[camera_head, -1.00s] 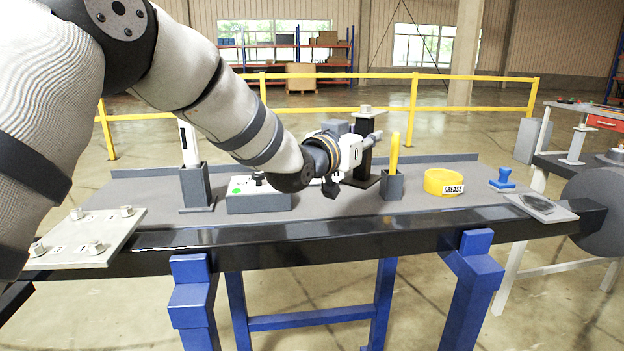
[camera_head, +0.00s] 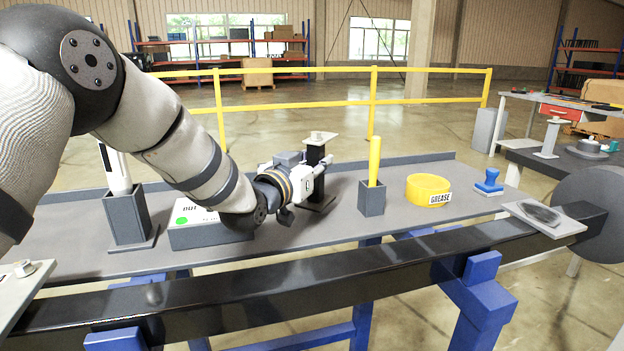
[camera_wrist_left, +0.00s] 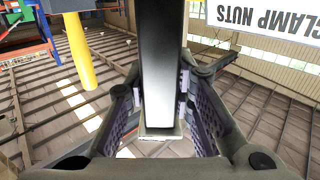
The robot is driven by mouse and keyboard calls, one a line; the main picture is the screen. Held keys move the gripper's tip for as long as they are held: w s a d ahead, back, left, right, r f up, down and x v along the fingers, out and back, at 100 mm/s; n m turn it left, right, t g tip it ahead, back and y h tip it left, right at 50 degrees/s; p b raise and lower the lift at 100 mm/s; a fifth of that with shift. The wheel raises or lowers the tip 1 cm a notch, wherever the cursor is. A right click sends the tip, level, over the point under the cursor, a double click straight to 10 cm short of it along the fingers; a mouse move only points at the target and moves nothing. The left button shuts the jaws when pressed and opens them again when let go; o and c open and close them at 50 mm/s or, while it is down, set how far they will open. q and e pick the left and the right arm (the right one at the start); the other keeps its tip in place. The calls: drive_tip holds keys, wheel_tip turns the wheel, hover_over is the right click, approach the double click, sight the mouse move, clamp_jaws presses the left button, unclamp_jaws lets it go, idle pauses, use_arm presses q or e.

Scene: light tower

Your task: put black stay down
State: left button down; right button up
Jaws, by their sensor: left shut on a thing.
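The black stay (camera_head: 316,160) is an upright dark post with a flat foot and a small light fitting on top. In the head view it stands upright at the back middle of the grey bench. My left gripper (camera_head: 306,184) reaches it from the left and is shut on it. In the left wrist view, the dark bar of the stay (camera_wrist_left: 163,60) runs between the two fingers (camera_wrist_left: 160,108). The foot appears at the bench top, but I cannot tell whether it bears on it. My right gripper is out of view.
The grey bench (camera_head: 330,222) also holds a white-labelled box (camera_head: 210,236), a dark holder (camera_head: 128,218), a yellow stick (camera_head: 375,160) in a holder (camera_head: 371,199), a yellow grease tub (camera_head: 428,190) and a blue stamp (camera_head: 488,182). A black beam (camera_head: 300,290) crosses in front.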

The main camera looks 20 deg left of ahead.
use_arm(q)
wheel_tip(320, 180, down, 3)
drive_tip(key=shift+r, duration=0.2)
drive_tip(key=c, duration=1.8)
unclamp_jaws()
drive_tip(key=shift+f, duration=0.25)
drive_tip(key=o, duration=0.4)
